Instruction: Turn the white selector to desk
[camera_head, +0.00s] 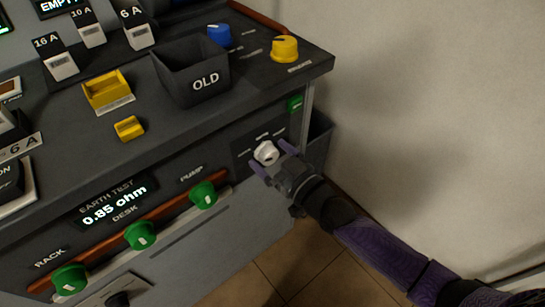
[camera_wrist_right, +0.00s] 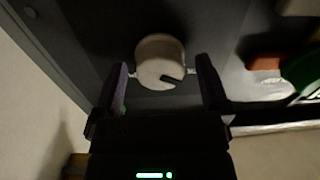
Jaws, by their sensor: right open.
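The white selector (camera_head: 266,152) is a round knob on the dark front panel, at the right end of the desk front. In the right wrist view the white selector (camera_wrist_right: 160,61) shows a dark pointer mark toward its lower right. My right gripper (camera_head: 272,160) is open, with one purple finger on each side of the knob. In the right wrist view my right gripper (camera_wrist_right: 165,85) has its fingertips at either side of the knob; I cannot tell whether they touch it. The small labels around the selector are too blurred to read. My left gripper is not in view.
Green knobs (camera_head: 203,195) sit along the front by an orange-brown rail, with an "EARTH TEST 0.85 ohm" display (camera_head: 115,204). A dark bin marked OLD (camera_head: 190,75), a blue knob (camera_head: 219,35) and a yellow knob (camera_head: 285,48) are on top. A pale wall (camera_head: 430,100) stands to the right.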

